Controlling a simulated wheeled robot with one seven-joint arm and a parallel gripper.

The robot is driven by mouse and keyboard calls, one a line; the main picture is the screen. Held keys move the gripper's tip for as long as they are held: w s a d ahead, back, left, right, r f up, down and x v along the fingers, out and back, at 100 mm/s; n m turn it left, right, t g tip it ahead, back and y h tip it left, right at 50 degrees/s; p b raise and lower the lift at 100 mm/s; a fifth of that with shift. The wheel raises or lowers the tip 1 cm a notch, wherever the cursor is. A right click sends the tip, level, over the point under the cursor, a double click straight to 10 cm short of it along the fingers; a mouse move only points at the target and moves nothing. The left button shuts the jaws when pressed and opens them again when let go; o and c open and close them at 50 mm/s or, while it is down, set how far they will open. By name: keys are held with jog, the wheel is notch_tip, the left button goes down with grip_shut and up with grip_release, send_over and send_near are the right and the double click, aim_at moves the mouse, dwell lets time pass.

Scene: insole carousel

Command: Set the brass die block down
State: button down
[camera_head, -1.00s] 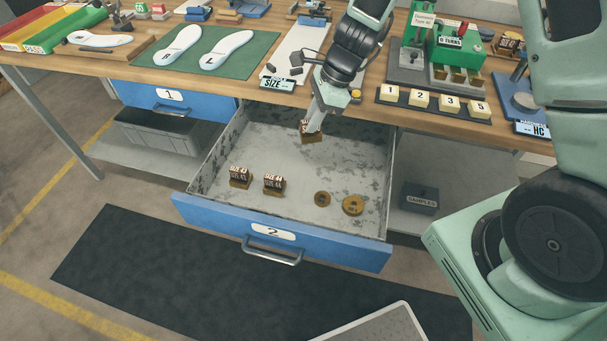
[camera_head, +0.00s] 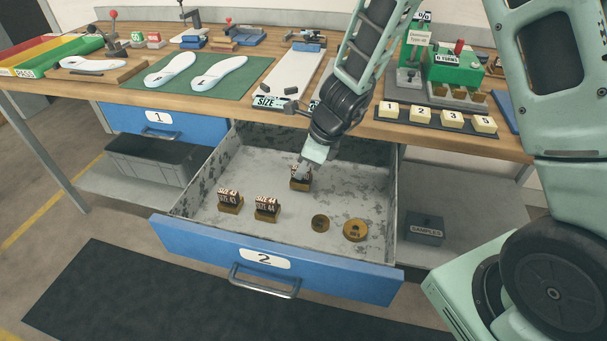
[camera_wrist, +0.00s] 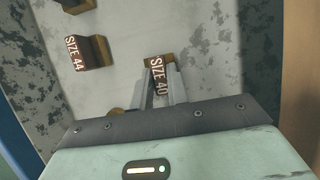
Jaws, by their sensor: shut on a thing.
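The brass die block (camera_head: 301,181), with a dark label face, is in my gripper (camera_head: 303,170) inside the open drawer 2 (camera_head: 180,235). In the wrist view the block (camera_wrist: 157,66) reads "SIZE 40" and sits between the fingertips of my gripper (camera_wrist: 158,84), which are shut on it. It is low, at or close to the drawer floor; I cannot tell whether it touches. Two similar blocks, marked size 43 (camera_head: 230,202) and size 44 (camera_head: 266,208), stand in the drawer to the left. The size 44 block also shows in the wrist view (camera_wrist: 88,52).
The drawer floor between the blocks and the right wall is otherwise bare. The bench top (camera_head: 350,125) overhangs the drawer's back. A samples box (camera_head: 424,229) stands on the shelf at right.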

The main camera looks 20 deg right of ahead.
jog(key=shift+f, duration=0.4)
jog(key=shift+f, duration=0.15)
jog(key=c, duration=1.4)
grip_release()
jog(key=shift+o, duration=0.2)
